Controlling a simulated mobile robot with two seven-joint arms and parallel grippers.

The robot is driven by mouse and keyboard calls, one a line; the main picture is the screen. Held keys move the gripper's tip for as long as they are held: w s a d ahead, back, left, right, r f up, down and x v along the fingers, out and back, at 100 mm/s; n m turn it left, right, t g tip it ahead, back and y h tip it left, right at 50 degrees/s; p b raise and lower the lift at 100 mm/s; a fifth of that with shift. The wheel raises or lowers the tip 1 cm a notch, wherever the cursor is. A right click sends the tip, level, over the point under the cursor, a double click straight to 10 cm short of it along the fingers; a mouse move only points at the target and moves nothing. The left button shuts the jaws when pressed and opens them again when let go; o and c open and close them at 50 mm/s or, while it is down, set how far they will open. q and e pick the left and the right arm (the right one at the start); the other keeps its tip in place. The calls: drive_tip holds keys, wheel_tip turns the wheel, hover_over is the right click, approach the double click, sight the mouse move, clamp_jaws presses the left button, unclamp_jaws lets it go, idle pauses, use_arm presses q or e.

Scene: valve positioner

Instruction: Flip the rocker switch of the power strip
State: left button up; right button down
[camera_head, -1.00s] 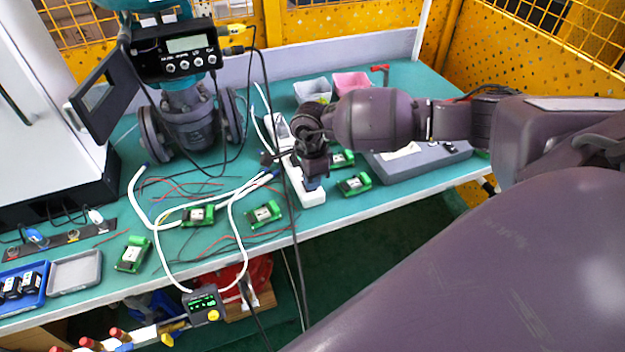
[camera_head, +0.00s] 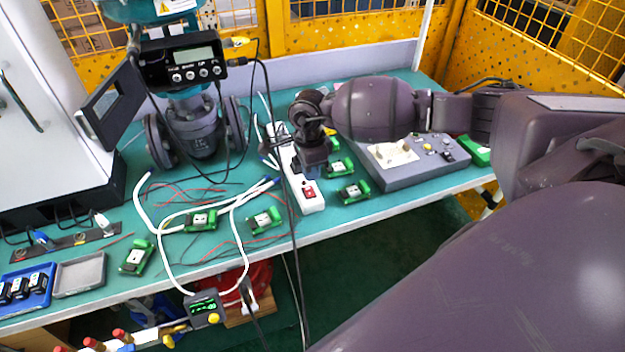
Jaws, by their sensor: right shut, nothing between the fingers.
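The white power strip (camera_head: 286,160) lies lengthwise on the teal bench, its near end close to the front edge. Its red rocker switch (camera_head: 309,192) shows at that near end, uncovered. Which way the rocker is tipped is too small to tell. My right gripper (camera_head: 311,172) points down over the strip, just behind the switch, and hides part of the strip. It is shut and empty. Whether it touches the strip I cannot tell. My left gripper is out of view.
A grey control box (camera_head: 415,165) stands right of the strip. Several green modules (camera_head: 354,191) lie around it. A black cable hangs down across the strip's left side. A valve with a positioner (camera_head: 181,62) stands at the back left.

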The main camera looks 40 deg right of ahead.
wheel_tip(320, 180, up, 9)
drive_tip(key=s, duration=0.1)
drive_tip(key=shift+a+r, duration=0.15)
drive_tip(key=shift+s, duration=0.15)
idle(0.4)
